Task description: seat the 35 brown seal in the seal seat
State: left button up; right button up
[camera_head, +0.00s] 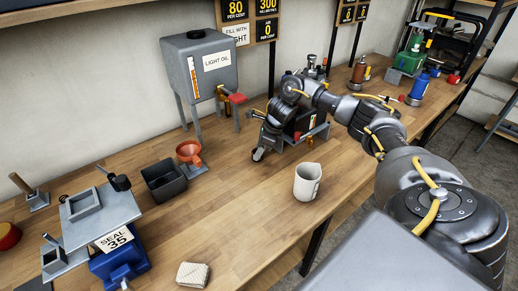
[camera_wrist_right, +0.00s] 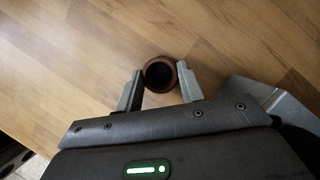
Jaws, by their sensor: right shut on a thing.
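My right gripper (camera_head: 259,151) is low over the middle of the bench, beside a grey metal fixture. In the right wrist view its two fingers (camera_wrist_right: 159,74) are shut on a round, hollow brown ring (camera_wrist_right: 159,59), which looks like the brown seal. Its number cannot be read, and it is hard to make out in the head view. At the front left, a grey stand (camera_head: 118,211) bears a sign (camera_head: 115,239) reading SEAL 35, above a blue base (camera_head: 120,265). I cannot tell for sure which part is the seal seat. My left gripper is out of view.
A black bin (camera_head: 164,182) and an orange funnel (camera_head: 188,152) stand between the stand and my right gripper. A white mug (camera_head: 307,182) is near the front edge, and a folded cloth (camera_head: 193,274) lies at the front. A light oil tank (camera_head: 201,67) stands behind.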

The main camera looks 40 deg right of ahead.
aim_at(263, 159)
jog(key=shift+f, duration=0.1)
jog(key=o, duration=1)
jog(key=shift+c, duration=0.2)
jog(key=shift+r, duration=0.25)
jog(key=shift+d+r, duration=0.15)
jog(key=shift+r, duration=0.1)
jog(key=b+v, duration=0.1)
jog(key=v, duration=0.2)
jog(key=shift+s+r, duration=0.1)
jog(key=v, duration=0.8)
jog(key=shift+p, duration=0.35)
